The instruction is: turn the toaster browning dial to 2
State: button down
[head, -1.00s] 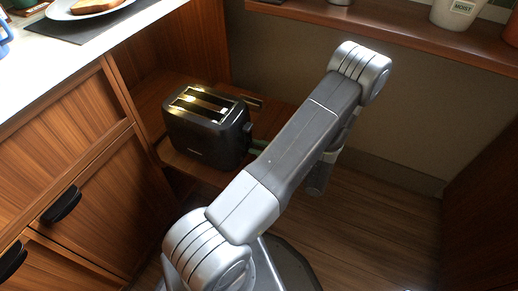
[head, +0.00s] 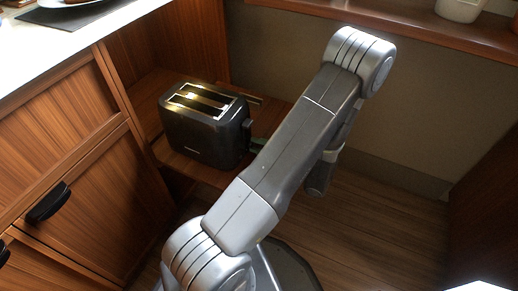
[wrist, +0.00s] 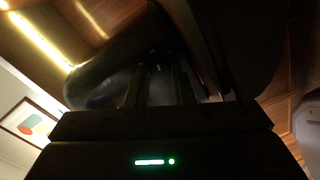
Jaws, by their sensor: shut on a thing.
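The black toaster (head: 203,128) stands upright on a low wooden shelf in the head view, its two slots facing up and a lever on its right end. Its dark side also fills the upper left of the wrist view (wrist: 105,80). My gripper (wrist: 160,82) reaches the toaster's right end, its two fingers close together in deep shadow. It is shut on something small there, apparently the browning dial. The dial itself, its marks and its setting are too dark to read. In the head view my arm hides most of the gripper.
Wooden cabinets with a black handle (head: 47,203) stand at left, under a white counter (head: 30,55). A wooden ledge (head: 390,22) runs along the back wall. Wooden floor (head: 385,220) is open to the right of my arm. A framed picture (wrist: 30,122) hangs beyond.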

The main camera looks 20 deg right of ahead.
jog(key=shift+n+b, duration=0.3)
jog(key=shift+n, duration=0.3)
jog(key=c, duration=1.3)
grip_release()
jog(key=shift+o, duration=0.2)
jog(key=p+v, duration=0.3)
jog(key=v, duration=1)
jog(key=shift+s+d+p, duration=0.15)
jog(key=shift+s+p, duration=0.15)
jog(key=shift+s, duration=0.1)
